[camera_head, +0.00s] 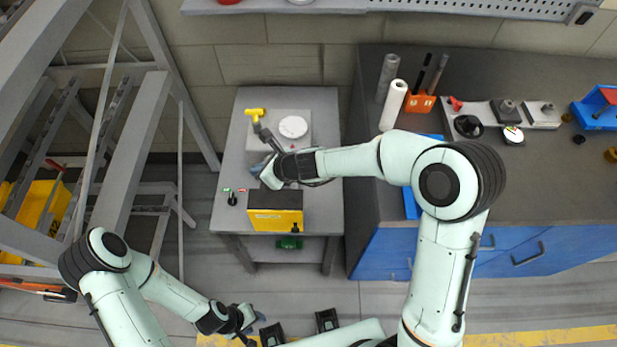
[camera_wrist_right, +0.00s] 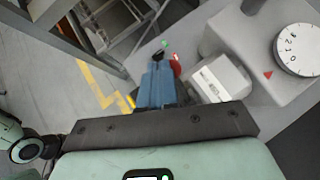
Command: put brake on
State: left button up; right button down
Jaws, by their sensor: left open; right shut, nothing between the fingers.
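A small grey table (camera_head: 325,205) carries a grey unit (camera_head: 305,150) with a white dial (camera_head: 293,127); the dial also shows in the wrist view (camera_wrist_right: 298,50). A yellow-handled lever (camera_head: 255,112) rises at the unit's left side. A small black lever (camera_head: 232,199) stands between a green mark (camera_head: 226,189) and a red mark (camera_head: 242,189) at the table's left. No label shows which control is the brake. My right gripper (camera_head: 258,168) is shut and empty above the table; its blue fingers (camera_wrist_right: 158,85) point toward the marks. My left gripper (camera_head: 257,317) is open, low over the floor.
A yellow and black box (camera_head: 275,212) stands at the table's front edge. A dark-topped workbench (camera_head: 520,190) with blue drawers lies to the right. A grey metal frame (camera_head: 125,130) with a yellow bin (camera_head: 42,210) stands left. Floor is free between frame and table.

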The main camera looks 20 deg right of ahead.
jog(key=shift+a, duration=0.2)
pick_arm(q)
jog(key=w+r+p, duration=0.4)
jog(key=w+r, duration=0.1)
jog(key=shift+r+t, duration=0.3)
jog(key=shift+r, duration=0.05)
pick_arm(e)
jog(key=v, duration=1.3)
jog(key=shift+d, duration=0.4)
jog(key=shift+s+r, duration=0.1)
